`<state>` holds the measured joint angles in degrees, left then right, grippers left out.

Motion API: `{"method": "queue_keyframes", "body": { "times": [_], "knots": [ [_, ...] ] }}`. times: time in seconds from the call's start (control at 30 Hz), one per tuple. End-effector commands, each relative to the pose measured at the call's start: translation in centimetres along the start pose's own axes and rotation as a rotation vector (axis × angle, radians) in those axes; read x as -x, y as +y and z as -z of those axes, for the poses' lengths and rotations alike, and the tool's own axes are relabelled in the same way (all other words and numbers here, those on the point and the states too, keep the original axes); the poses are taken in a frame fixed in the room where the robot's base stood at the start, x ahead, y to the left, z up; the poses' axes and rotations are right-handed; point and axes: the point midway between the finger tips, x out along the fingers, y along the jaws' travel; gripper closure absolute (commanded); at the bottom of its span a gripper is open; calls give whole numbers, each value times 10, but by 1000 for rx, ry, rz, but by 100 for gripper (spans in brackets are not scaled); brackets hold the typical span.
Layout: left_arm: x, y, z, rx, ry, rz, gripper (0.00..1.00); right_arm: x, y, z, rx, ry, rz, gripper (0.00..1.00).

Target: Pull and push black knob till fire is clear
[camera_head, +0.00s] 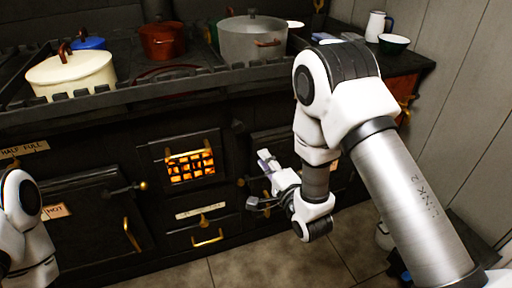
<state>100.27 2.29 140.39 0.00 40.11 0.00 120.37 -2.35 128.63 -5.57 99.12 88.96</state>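The fire glows orange behind a barred grate (190,167) in the middle of the black stove front. My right gripper (259,180) is right of the grate, in front of the stove, its fingers spread and pointing left. I see nothing between them. A small round knob (240,182), partly brass-coloured, shows just left of the fingers; I cannot tell whether they touch it. A dark knob-like shape (237,125) is above it, hard to make out. My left arm shows only at the lower left edge; its gripper is out of view.
On the stove top are a cream pot (72,75), a blue pot (90,44), a red-brown pot (162,41) and a large grey pot (252,42). A drawer with a brass handle (207,238) is below the grate. A panelled wall (455,100) is at right.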

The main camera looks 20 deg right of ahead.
Motion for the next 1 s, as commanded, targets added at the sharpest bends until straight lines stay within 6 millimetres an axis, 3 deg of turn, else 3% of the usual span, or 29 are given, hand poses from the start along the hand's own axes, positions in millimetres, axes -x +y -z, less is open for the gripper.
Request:
{"method": "queue_keyframes", "body": {
  "times": [0.03, 0.07, 0.23, 0.33, 0.47, 0.53, 0.63, 0.77, 1.0],
  "knots": [
    [0, 0, 0, 0, 0, 0, 60, 1, 2, 0, 42, 0, -6, 50],
    [0, 0, 0, 0, 0, 0, 60, 1, 4, 0, 89, 0, -16, 40],
    [-3, 0, 0, 0, 1, 0, 60, -14, 25, 6, 608, -5, -115, 38],
    [-22, 0, 0, 0, 1, 0, 60, -38, 38, 7, 987, -22, -149, 38],
    [-62, 0, 0, 0, 0, 0, 60, -79, 34, 0, 1369, -12, -126, 38],
    [-73, -1, 0, 0, -1, 0, 60, -92, 16, -6, 1385, 21, -77, 38],
    [-76, -1, 0, 0, 0, 0, 60, -96, 4, -10, 1392, 33, -50, 38],
    [-75, -1, 0, 0, 1, 0, 60, -109, 0, -9, 1390, 36, -46, 38],
    [-83, -1, 0, 0, 0, 0, 60, -155, 1, -6, 1388, 36, -46, 38]
  ]
}}
